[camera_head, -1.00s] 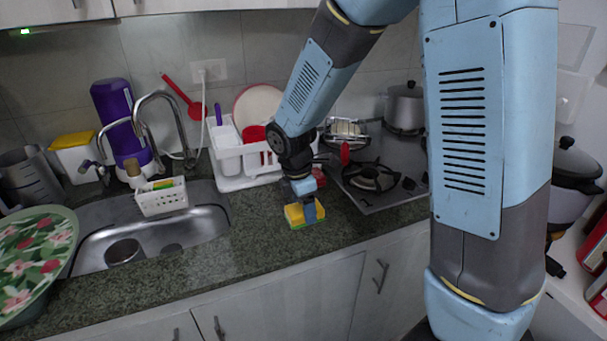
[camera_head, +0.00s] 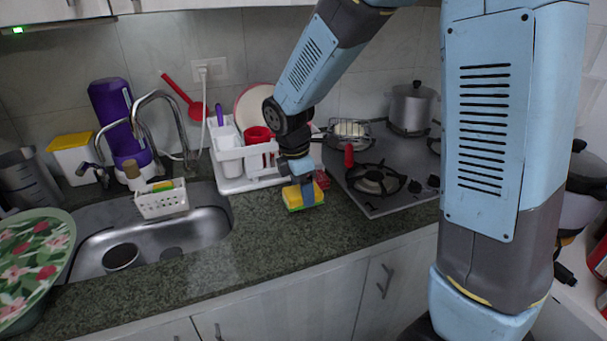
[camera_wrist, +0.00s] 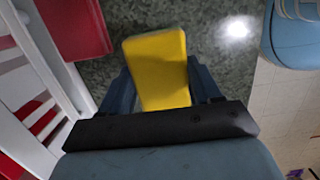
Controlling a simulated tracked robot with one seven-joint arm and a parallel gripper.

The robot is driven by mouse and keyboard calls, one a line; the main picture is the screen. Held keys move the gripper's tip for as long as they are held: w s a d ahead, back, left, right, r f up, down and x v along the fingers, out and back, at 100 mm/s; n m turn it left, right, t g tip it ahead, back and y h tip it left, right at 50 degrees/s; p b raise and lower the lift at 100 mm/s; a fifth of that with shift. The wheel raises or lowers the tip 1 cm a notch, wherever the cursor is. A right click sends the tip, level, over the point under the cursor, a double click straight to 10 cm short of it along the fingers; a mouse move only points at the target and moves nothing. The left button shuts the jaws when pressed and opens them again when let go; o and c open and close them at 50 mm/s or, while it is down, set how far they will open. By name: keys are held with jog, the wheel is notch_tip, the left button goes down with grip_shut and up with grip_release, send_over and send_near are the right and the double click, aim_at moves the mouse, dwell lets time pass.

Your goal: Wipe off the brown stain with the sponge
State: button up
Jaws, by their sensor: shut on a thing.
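The sponge (camera_head: 295,199), yellow with a green layer, is over the counter right of the sink, in front of the dish rack. My gripper (camera_head: 308,192) is shut on it, with a blue finger across its near side. In the wrist view the sponge's yellow face (camera_wrist: 157,65) lies between my two dark blue fingers. I cannot tell whether the sponge touches the counter. No brown stain can be made out in either view; the part of the counter under the sponge and gripper is hidden.
A red object (camera_head: 321,179) sits close behind the sponge. The white dish rack (camera_head: 232,186) stands behind left, the stove (camera_head: 385,203) is to the right, and the sink (camera_head: 200,232) is left. The dark speckled counter in front (camera_head: 270,245) is clear up to its edge.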

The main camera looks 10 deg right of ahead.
jog(key=shift+r, duration=1.95)
